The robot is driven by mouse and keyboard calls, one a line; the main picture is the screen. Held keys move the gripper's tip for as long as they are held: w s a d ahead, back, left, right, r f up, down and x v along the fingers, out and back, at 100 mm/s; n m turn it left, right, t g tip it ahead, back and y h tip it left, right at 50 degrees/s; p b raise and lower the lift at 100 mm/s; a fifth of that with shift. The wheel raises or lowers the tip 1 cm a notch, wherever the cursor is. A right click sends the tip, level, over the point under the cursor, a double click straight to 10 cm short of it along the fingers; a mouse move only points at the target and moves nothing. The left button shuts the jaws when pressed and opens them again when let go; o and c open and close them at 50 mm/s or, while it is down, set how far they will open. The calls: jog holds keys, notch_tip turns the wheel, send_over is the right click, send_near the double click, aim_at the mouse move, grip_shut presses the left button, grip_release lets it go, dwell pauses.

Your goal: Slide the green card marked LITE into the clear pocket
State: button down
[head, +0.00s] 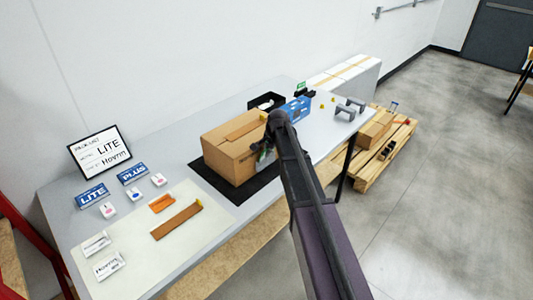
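My arm reaches in from the lower right, and my gripper (263,154) is at the right side of the brown cardboard box (226,158) on the table. The gripper is small and partly hidden by my arm, so I cannot tell whether its fingers are open or shut. Some green shows beside its fingers, but I cannot tell whether it is the LITE card. A small green piece (300,86) stands at the back of the table, its marking too small to read. I cannot make out the clear pocket.
A framed sign (100,151) reads LITE and Howrin. Blue LITE (92,196) and PLUS (132,174) labels stand near small white pieces. A pale mat (185,238) carries an orange piece and a brown strip. A blue box (296,109) and a black tray sit behind.

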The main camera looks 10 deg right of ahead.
jog(key=c, duration=0.7)
grip_release()
jog(key=shift+r, duration=0.1)
jog(key=shift+d+r+p, duration=0.1)
jog(key=shift+r+p, duration=0.25)
jog(key=shift+p, duration=0.15)
jog(key=p+v, duration=0.5)
jog(key=v, duration=0.1)
jog(key=shift+p, duration=0.35)
jog(key=shift+s, duration=0.1)
dwell(0.6)
jog(key=s+n+g, duration=0.1)
jog(key=s+n, duration=0.2)
jog(key=s, duration=0.6)
jog(key=s+n+g+h, duration=0.1)
jog(key=s+n, duration=0.3)
jog(key=s, duration=0.6)
jog(key=s+n+h, duration=0.1)
jog(key=s+n, duration=0.2)
jog(key=s, duration=0.6)
jog(key=shift+s+a+f+n+g, duration=0.2)
jog(key=shift+a+f+n+g, duration=0.15)
jog(key=shift+n+g, duration=0.05)
